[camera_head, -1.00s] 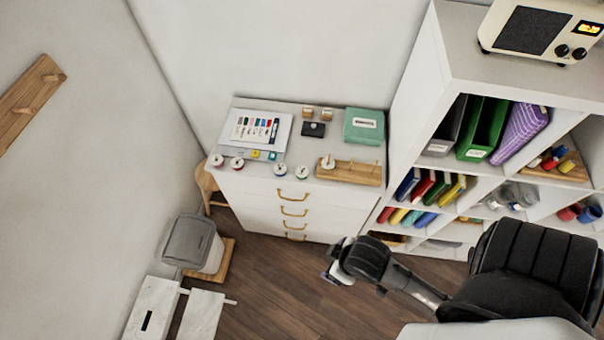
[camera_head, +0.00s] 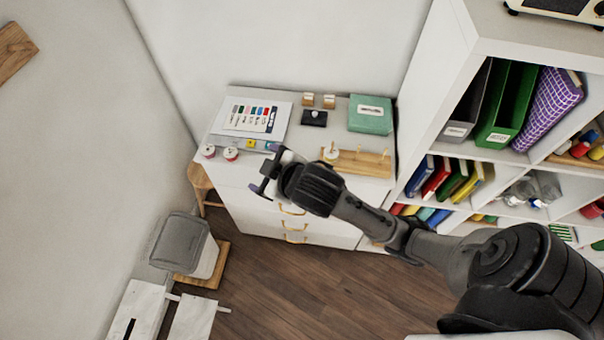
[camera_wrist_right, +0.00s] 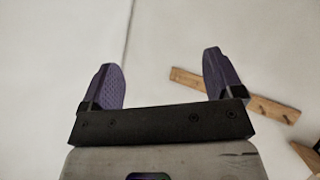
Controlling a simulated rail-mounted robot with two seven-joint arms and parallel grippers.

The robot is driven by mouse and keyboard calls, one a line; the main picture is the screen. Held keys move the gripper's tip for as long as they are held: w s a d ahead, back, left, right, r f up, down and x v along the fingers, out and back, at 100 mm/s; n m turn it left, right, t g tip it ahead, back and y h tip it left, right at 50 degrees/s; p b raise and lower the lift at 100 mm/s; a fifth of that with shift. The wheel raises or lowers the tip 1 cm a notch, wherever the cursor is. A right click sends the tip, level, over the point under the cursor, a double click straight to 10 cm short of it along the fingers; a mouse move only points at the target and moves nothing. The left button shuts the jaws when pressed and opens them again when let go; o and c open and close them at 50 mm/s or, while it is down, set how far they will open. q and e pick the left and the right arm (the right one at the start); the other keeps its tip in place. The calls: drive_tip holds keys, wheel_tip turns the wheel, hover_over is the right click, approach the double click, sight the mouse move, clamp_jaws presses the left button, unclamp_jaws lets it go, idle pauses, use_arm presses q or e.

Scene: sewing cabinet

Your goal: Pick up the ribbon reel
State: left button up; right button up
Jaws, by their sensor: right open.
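Two small white reels with red centres, (camera_head: 208,151) and (camera_head: 231,153), stand at the front left of the white cabinet's top (camera_head: 290,147). Another white reel (camera_head: 331,153) sits at the left end of a wooden peg stand (camera_head: 362,163) on the same top. My right gripper (camera_head: 267,170) is open and empty at the cabinet's front edge, right of the two red-centred reels. It hides part of that edge, where other reels stood earlier. In the right wrist view its purple fingers (camera_wrist_right: 160,68) are apart, with no reel between them. My left gripper is not in view.
A chart sheet (camera_head: 252,115), a black box (camera_head: 314,118) and a green box (camera_head: 370,114) occupy the cabinet top's back. A shelf unit (camera_head: 425,100) rises on the right. A grey-lidded bin (camera_head: 180,240) stands on the floor at left. Pale wall surrounds the wrist view's fingers.

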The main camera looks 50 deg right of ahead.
drive_tip(key=w+d+r+n+t+y+b, duration=0.1)
drive_tip(key=w+d+r+n+t+b, duration=0.55)
drive_tip(key=w+r+n, duration=0.2)
drive_tip(key=w+d+r+n+t+b, duration=0.5)
drive_tip(key=w+r+n+t+b, duration=0.3)
drive_tip(key=w, duration=0.1)
drive_tip(key=w+f+n+g+y, duration=0.2)
drive_tip(key=f+n+g+y, duration=0.2)
drive_tip(key=f+n+g, duration=0.55)
drive_tip(key=w+f+n+g+y, duration=0.2)
drive_tip(key=f+n+g+y, duration=0.3)
drive_tip(key=f, duration=0.8)
drive_tip(key=s+d+f+g+h, duration=0.9)
drive_tip(key=s+d+f+g, duration=0.2)
drive_tip(key=s+d+f, duration=0.15)
drive_tip(key=f, duration=0.5)
drive_tip(key=a+f, duration=0.1)
drive_tip(key=f, duration=0.1)
drive_tip(key=shift+w+f, duration=0.2)
drive_tip(key=shift+f, duration=0.15)
drive_tip(key=shift+w+a+f+b, duration=0.1)
drive_tip(key=shift+f+b, duration=0.1)
drive_tip(key=shift+f, duration=1.15)
drive_tip(key=shift+w+f+b, duration=0.1)
drive_tip(key=shift+f+b, duration=0.1)
drive_tip(key=shift+f, duration=1.15)
